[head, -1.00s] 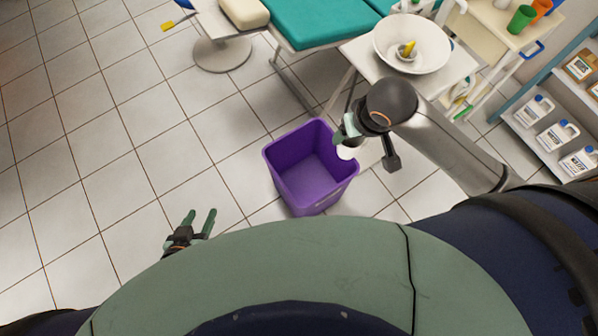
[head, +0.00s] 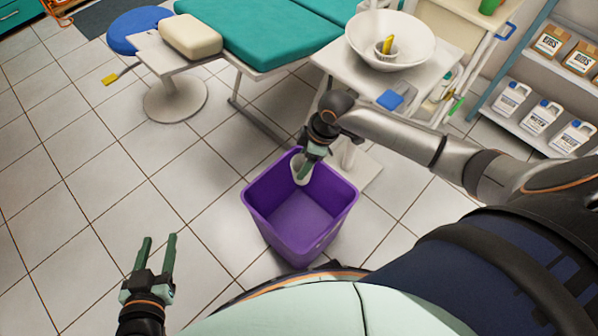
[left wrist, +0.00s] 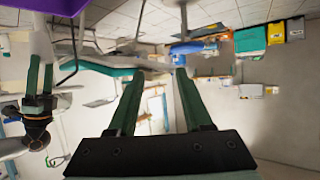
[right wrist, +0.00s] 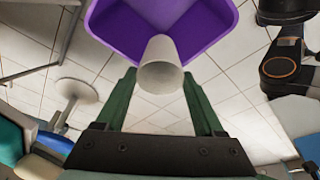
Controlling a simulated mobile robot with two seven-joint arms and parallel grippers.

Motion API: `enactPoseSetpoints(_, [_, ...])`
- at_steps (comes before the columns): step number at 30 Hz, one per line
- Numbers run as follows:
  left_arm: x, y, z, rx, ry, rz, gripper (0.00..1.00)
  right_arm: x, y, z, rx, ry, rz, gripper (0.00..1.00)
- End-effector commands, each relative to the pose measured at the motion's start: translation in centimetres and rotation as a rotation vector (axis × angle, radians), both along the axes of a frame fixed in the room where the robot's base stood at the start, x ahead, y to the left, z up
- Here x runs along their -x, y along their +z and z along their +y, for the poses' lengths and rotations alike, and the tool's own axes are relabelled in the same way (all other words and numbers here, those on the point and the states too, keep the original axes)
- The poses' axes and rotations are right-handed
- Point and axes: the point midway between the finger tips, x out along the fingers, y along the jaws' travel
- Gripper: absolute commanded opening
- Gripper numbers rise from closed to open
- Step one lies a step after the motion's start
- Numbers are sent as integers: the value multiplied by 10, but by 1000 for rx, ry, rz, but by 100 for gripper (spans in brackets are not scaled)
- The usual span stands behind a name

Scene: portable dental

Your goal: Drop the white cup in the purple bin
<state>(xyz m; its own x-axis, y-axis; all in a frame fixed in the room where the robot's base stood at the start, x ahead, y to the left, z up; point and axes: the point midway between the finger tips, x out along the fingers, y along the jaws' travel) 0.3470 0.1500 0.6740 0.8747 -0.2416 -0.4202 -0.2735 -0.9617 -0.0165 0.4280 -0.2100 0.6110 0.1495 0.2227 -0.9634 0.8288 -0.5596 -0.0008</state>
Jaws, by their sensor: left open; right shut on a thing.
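The purple bin (head: 298,215) stands open on the tiled floor in the middle of the head view. My right gripper (head: 305,168) is shut on the white cup (head: 301,174), over the bin's far rim in that view. In the right wrist view the cup (right wrist: 161,66) sits between the green fingers, with the purple bin (right wrist: 150,30) behind it. The gripper hides part of the cup in the head view. My left gripper (head: 158,240) is open and empty, left of the bin; its spread fingers also show in the left wrist view (left wrist: 158,75).
A small table with a white basin (head: 378,52) and a blue item (head: 390,99) stands behind the bin. A teal dental chair (head: 265,30) and a blue stool (head: 140,28) are at the back. Shelves with jugs (head: 540,118) stand right.

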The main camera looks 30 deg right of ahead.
Motion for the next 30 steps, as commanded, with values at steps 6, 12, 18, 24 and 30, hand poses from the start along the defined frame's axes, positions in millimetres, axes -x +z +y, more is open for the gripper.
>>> enactPoseSetpoints(6, [-6,-11,-3,1,-10,-52,50,-18,-36,-10,1,116,0,0])
enactPoseSetpoints(12, [-10,-4,-3,1,-15,-83,50,-21,-40,-12,1,146,-1,0])
enactPoseSetpoints(18, [-19,17,-3,2,-21,-173,50,-21,-43,-12,1,145,0,0])
enactPoseSetpoints(24, [-27,46,-4,1,-31,-297,50,-21,-47,-12,1,144,0,0])
enactPoseSetpoints(30, [-32,76,-5,2,-43,-421,50,-21,-51,-12,2,144,-1,0])
